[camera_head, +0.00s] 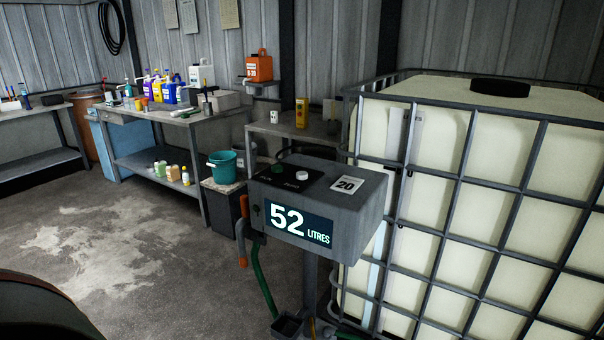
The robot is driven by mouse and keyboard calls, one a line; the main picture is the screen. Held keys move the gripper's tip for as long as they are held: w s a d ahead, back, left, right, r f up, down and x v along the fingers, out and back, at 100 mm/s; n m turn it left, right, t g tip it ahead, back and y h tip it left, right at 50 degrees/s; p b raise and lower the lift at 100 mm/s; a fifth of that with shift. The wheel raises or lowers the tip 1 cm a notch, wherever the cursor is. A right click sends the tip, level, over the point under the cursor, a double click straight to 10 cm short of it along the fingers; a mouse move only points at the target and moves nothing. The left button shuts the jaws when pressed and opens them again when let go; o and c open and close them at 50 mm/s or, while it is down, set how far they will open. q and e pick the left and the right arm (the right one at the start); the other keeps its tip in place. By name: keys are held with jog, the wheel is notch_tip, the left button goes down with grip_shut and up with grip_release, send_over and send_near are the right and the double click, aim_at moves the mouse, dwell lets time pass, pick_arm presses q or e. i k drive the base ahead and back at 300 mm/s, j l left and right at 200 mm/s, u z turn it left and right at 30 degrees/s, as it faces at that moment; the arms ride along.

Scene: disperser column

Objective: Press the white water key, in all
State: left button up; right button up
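The grey dispenser box (350,215) stands in the middle, in front of the large caged tank. A round white key (302,175) sits on its dark top panel (290,183). A dark green round key (278,168) is to the left of the white one. The front display (297,223) reads 52 LITRES. A white card (348,184) marked 20 lies on the box's top, right of the keys. Nothing touches the white key. Neither of my grippers is in view.
The caged white tank (480,150) fills the right side. An orange-handled nozzle (241,228) with a green hose hangs at the box's left. A teal bucket (222,166) stands behind. Benches with bottles line the back wall. The floor (120,240) at left is clear.

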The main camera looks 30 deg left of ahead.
aim_at(301, 175)
jog(key=i+j, duration=0.1)
jog(key=j, duration=0.4)
jog(key=i+j, duration=0.1)
jog(key=j, duration=0.4)
jog(key=i+j+z, duration=0.1)
jog(key=j, duration=0.45)
